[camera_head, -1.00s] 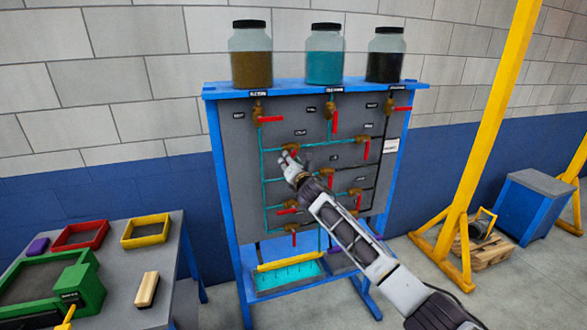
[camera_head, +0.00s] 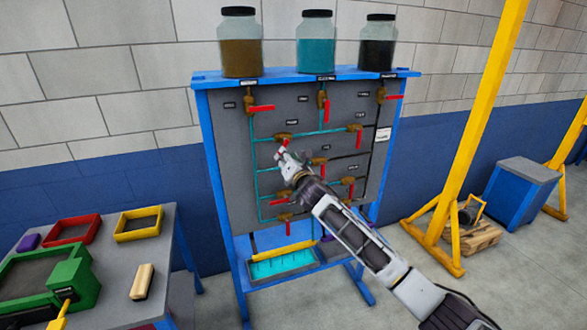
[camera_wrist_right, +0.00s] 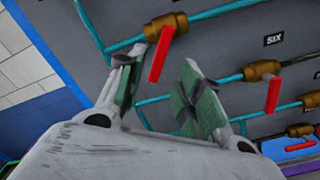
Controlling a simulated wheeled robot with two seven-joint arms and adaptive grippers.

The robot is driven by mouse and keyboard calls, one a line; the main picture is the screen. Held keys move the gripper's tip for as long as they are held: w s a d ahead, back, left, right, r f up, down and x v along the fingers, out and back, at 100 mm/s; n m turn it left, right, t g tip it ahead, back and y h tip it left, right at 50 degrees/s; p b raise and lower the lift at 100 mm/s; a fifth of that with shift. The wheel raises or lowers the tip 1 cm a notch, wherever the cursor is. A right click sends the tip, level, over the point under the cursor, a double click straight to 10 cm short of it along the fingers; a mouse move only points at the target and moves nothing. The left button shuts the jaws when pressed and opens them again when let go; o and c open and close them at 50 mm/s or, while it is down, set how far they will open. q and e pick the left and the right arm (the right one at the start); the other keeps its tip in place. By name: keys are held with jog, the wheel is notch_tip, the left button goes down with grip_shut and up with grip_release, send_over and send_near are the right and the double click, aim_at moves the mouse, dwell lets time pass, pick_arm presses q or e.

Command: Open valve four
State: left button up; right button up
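A grey panel (camera_head: 226,165) in a blue frame carries several brass valves with red handles on thin pipes. My right gripper (camera_head: 284,156) is just below the brass valve (camera_head: 285,137) at the panel's left-centre. Its label is too small to read here, so I cannot confirm it is valve four. In the wrist view, my right gripper (camera_wrist_right: 158,78) is open, with its green-padded fingers apart. The red handle (camera_wrist_right: 160,54) of the nearest valve (camera_wrist_right: 165,25) hangs across the pipe, beyond and between the fingertips. No firm grip on it shows. My left gripper is out of view.
The valve labelled SIX (camera_wrist_right: 262,69) and its red handle (camera_wrist_right: 273,94) are to the right of the fingers. Three jars stand on the panel's top shelf (camera_head: 300,76). A table (camera_head: 185,270) with coloured trays stands at left.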

jog(key=v, duration=0.6)
jog(key=shift+s, duration=0.2)
dwell(0.4)
